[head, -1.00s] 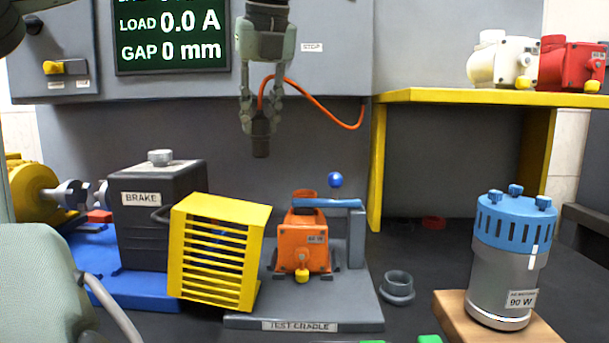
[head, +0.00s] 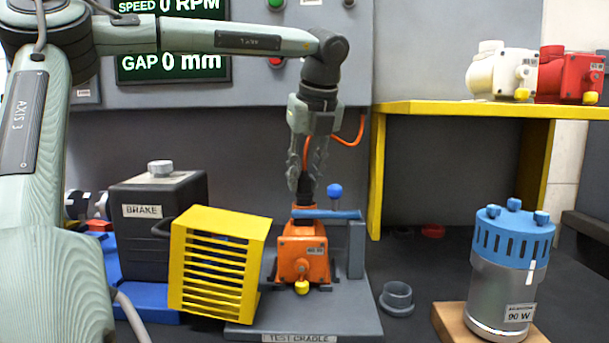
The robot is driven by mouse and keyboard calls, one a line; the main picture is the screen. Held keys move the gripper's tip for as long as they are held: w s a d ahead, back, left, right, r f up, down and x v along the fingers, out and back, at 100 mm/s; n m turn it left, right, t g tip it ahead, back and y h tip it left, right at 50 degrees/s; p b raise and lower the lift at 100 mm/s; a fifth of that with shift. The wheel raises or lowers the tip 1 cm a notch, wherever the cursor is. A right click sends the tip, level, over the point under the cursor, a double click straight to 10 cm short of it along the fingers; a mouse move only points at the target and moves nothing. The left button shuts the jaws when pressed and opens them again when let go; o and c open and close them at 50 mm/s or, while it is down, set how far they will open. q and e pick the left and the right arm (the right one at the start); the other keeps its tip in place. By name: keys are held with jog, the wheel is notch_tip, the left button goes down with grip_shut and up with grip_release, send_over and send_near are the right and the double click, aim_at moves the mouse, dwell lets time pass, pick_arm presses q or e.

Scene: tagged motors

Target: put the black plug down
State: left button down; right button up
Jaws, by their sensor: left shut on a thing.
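My left gripper (head: 307,178) is shut on the black plug (head: 307,194), which points straight down. The plug is partly hidden between the fingers. Its lower end meets or overlaps the top of the orange motor (head: 304,259) in the head view; I cannot tell whether it is seated in it or in front of or behind it. The orange cable (head: 349,141) shows behind the gripper. The orange motor sits on the grey test cradle (head: 245,329), under a blue clamp bar (head: 326,214) with a blue ball knob. My right gripper is not in view.
A grey ring-shaped part (head: 397,298) and a blue-topped motor (head: 507,270) stand right. A yellow shelf (head: 450,107) holds white and red motors.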

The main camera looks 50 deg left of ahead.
pick_arm(q)
jog(key=shift+f, duration=0.15)
jog(key=c, duration=1.3)
grip_release()
jog(key=shift+o, duration=0.2)
jog(key=v, duration=1.2)
jog(key=shift+r, duration=0.25)
